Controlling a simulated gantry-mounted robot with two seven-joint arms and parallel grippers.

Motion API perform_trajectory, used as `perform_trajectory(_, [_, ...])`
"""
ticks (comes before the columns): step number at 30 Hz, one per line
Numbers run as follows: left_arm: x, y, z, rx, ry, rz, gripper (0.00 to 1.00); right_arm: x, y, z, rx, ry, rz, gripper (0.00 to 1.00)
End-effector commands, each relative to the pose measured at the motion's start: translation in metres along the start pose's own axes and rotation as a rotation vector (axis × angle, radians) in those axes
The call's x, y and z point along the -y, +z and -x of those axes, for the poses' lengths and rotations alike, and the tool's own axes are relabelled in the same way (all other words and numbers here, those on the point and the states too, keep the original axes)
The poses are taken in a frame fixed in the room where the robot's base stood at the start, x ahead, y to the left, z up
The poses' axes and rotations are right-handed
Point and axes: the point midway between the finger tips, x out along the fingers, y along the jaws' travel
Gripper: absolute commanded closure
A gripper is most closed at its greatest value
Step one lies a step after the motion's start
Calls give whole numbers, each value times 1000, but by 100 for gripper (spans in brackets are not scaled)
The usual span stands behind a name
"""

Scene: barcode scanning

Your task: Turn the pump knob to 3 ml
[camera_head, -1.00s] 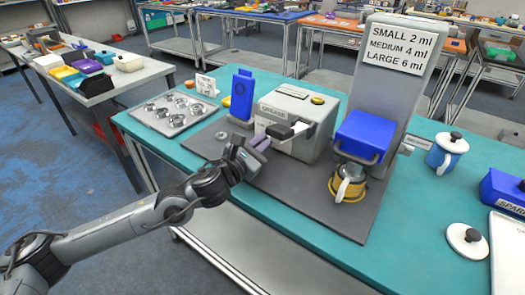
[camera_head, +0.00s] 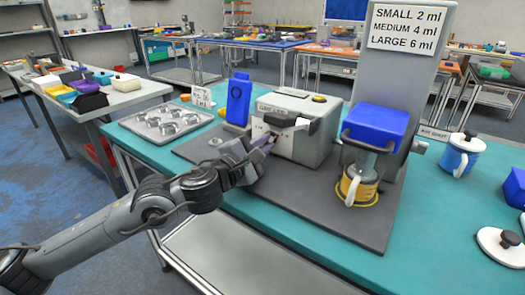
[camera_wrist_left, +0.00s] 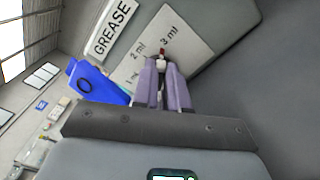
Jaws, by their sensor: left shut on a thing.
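The grey pump box, labelled GREASE (camera_head: 312,106), stands on the dark mat. Its front plate shows in the left wrist view with a white dial plate (camera_wrist_left: 187,44) marked 1 ml, 2 ml and 3 ml. The small white knob (camera_wrist_left: 161,62) has a red tip that lies between the 2 ml and 3 ml marks, nearer the 3 ml mark. My left gripper (camera_head: 262,141) is at the front of the box; its purple fingers (camera_wrist_left: 163,76) are shut on the knob and partly hide it. My right gripper is not in view.
A black handle (camera_head: 288,122) sticks out above the knob. A blue container (camera_head: 238,101) stands left of the box. The blue-topped machine (camera_head: 377,124) with a cup (camera_head: 357,186) stands to the right. A metal tray (camera_head: 160,121) lies at the left.

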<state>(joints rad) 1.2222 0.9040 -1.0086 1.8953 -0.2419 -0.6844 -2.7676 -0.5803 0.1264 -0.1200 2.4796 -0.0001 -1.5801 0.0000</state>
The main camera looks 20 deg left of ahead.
Motion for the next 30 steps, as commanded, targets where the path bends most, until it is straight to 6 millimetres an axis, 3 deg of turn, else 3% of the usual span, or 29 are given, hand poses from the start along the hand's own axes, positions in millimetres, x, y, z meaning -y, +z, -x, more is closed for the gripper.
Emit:
perform_trajectory(14, [0, 0, 0, -2, -1, -15, 100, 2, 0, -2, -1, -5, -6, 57])
perform_trajectory(15, [0, 0, 0, -2, -1, -14, 81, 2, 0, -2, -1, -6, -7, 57])
perform_trajectory(19, [0, 0, 0, -1, -1, -14, 62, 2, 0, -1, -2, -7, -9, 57])
perform_trajectory(30, [0, 0, 4, -1, 0, -13, 62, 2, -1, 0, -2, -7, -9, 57])
